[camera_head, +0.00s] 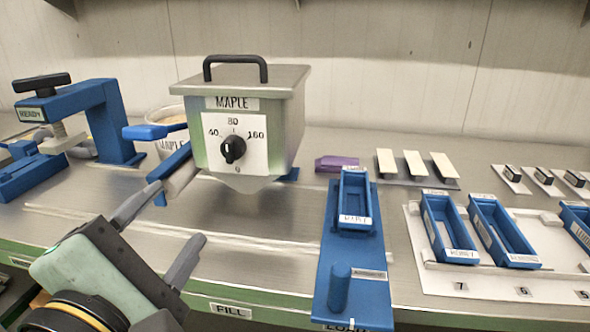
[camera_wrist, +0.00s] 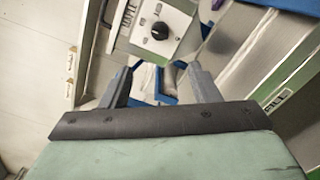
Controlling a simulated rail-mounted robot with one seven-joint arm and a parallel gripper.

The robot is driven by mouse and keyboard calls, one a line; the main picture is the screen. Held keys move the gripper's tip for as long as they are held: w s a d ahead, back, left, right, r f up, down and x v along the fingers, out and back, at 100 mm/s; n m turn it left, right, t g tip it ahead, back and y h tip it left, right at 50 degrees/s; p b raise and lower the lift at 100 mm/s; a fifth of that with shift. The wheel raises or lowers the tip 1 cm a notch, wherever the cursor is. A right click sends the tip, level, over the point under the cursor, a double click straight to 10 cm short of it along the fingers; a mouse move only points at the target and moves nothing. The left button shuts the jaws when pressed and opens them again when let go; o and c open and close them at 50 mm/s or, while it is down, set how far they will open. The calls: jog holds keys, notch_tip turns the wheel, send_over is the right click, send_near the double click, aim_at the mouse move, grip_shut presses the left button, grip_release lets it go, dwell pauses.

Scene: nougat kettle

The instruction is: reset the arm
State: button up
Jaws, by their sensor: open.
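My gripper (camera_head: 160,228) is open and empty, at the lower left in the head view, in front of the kettle. Its two dark fingers also show spread apart in the wrist view (camera_wrist: 160,90). The MAPLE kettle (camera_head: 285,120) is a grey metal box with a black top handle, a white dial plate and a black knob (camera_head: 232,149). The knob also shows in the wrist view (camera_wrist: 160,31). A blue lever (camera_head: 153,131) and a light spout part (camera_head: 182,178) sit at the kettle's left. One finger overlaps near the spout in the picture; I cannot tell whether they touch.
A blue clamp marked READY (camera_head: 75,105) stands at the left. A blue mould sits on a blue slide board (camera_head: 336,262) right of the kettle. More blue moulds (camera_head: 448,230) lie on a white tray (camera_head: 440,280). The bench between kettle and front edge is mostly clear.

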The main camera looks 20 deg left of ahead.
jog(key=w+d+r+m+g+h+p, duration=0.1)
jog(key=w+d+m+g+h+p, duration=0.3)
jog(key=w+d+p, duration=0.35)
jog(key=w+d+r+m+g+h+p, duration=0.2)
jog(key=w+d+m+g+h+p, duration=0.15)
jog(key=d+p, duration=0.6)
jog(key=s+d+r+m+g+y+p, duration=0.3)
jog(key=d+m+g+p, duration=0.2)
jog(key=d+m+p, duration=0.45)
jog(key=s+d+r+m+g+y+p, duration=0.2)
jog(key=d+m+g+y+p, duration=0.15)
jog(key=d+m+p, duration=0.55)
jog(key=shift+n+g+h, duration=0.3)
jog(key=shift+n+g, duration=0.1)
notch_tip(320, 180, down, 4)
jog(key=shift+f+b, duration=0.1)
jog(key=shift+b, duration=1)
